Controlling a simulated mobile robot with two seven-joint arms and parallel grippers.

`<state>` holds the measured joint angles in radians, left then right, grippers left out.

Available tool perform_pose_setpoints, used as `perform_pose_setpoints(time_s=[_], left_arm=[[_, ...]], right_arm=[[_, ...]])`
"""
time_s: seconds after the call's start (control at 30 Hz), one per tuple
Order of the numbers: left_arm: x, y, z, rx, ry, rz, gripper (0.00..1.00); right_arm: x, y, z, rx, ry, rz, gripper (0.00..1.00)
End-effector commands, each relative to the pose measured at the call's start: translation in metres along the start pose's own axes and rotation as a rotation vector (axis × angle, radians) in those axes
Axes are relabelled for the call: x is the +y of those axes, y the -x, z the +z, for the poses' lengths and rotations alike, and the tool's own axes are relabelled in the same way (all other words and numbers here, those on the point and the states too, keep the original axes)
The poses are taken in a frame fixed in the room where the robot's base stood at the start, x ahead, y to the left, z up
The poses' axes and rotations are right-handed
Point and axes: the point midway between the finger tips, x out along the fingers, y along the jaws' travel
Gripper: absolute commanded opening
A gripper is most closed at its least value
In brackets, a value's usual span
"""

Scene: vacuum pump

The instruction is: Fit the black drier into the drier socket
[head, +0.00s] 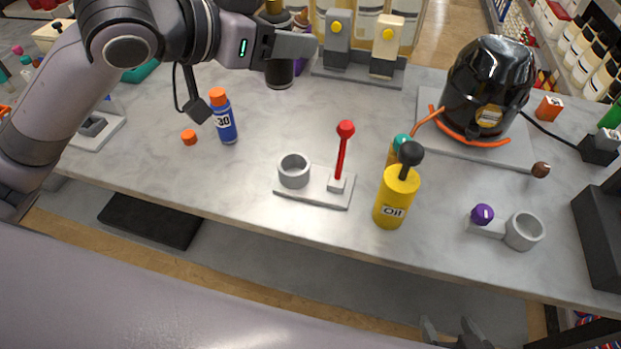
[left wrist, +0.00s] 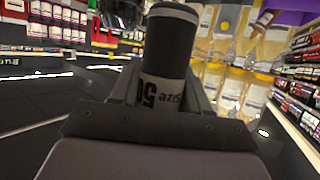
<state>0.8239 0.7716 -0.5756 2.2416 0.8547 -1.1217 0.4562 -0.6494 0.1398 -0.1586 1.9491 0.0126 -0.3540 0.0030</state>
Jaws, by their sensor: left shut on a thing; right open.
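My left gripper (head: 280,47) is shut on the black drier (head: 279,74) at the top centre of the head view. The drier is a dark cylinder, roughly upright, partly hidden by the fingers; I cannot tell whether its lower end touches the table. In the left wrist view the drier (left wrist: 168,45) stands between the fingers with a grey band marked "Size 50". Two grey ring-shaped sockets show: one (head: 293,171) on a plate with a red lever, one (head: 524,231) beside a purple knob. Both look empty. I cannot tell which is the drier socket. My right gripper (head: 452,332) is open, low at the front edge.
A yellow oil bottle (head: 392,203) stands between the two sockets. A blue bottle (head: 222,118) and an orange cap (head: 189,137) are at left. A grey block stand (head: 357,79) is behind, a glossy black pump (head: 487,85) at right.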

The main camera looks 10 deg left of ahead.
Motion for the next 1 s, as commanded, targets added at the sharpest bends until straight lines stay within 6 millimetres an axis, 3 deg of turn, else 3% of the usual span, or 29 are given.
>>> perform_pose_setpoints(time_s=[0.13, 0.23, 0.7, 1.0], left_arm=[[0.007, -0.002, -0.002, 0.001, -0.009, 0.012, 0.07], [0.008, -0.007, 0.009, -0.003, -0.009, 0.015, 0.07], [0.007, -0.051, 0.118, -0.004, -0.009, 0.014, 0.07], [0.007, -0.064, 0.148, -0.001, -0.01, 0.014, 0.07]], right_arm=[[0.0, -0.001, 0.001, 0.0, 0.0, 0.0, 0.75], [0.0, -0.002, 0.003, 0.0, 0.0, 0.0, 0.75], [0.0, -0.012, 0.017, 0.0, 0.0, -0.001, 0.75], [-0.001, -0.014, 0.019, 0.0, 0.0, -0.001, 0.75]])
